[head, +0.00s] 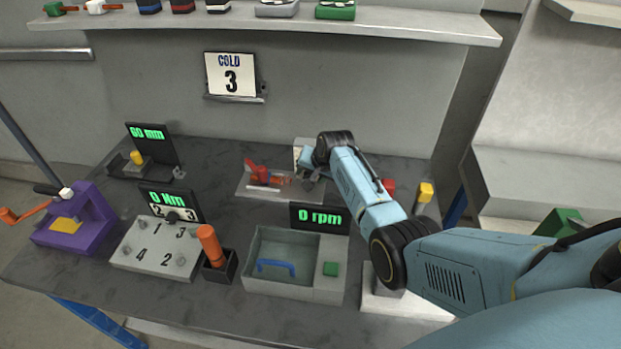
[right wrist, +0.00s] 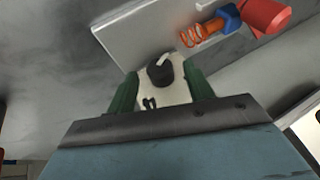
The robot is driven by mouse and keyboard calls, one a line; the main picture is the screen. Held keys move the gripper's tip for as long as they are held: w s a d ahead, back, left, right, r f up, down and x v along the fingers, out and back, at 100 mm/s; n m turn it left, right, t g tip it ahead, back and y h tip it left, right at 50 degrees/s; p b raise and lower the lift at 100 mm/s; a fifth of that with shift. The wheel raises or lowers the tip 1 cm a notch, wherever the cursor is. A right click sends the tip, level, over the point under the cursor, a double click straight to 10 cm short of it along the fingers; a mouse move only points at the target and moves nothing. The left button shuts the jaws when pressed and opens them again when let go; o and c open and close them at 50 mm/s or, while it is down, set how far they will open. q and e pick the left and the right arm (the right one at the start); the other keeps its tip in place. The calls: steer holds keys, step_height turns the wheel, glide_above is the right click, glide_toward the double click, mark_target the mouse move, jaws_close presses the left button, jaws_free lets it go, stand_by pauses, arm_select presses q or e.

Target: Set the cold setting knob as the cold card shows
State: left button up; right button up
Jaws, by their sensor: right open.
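The cold card (head: 231,75) hangs on the back wall and reads "COLD 3". In the right wrist view, a round black knob (right wrist: 158,75) with a white pointer sits on a pale plate (right wrist: 178,96). The pointer slants toward the upper right of that picture. A dark mark on the plate shows below the knob, too small to read surely. My right gripper (right wrist: 162,82) is open, its green fingers on either side of the knob; I cannot tell whether they touch it. In the head view my right arm hides most of the knob's unit (head: 299,156). My left gripper is not in view.
A flat plate with red parts (head: 262,178) lies just left of my right gripper. In front stand a grey bin (head: 290,290), a "0 rpm" display (head: 319,218) and a numbered block (head: 150,262). A shelf (head: 260,24) runs above the card.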

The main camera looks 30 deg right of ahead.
steer(key=shift+w+f, duration=0.3)
steer(key=shift+f, duration=0.15)
steer(key=c, duration=1)
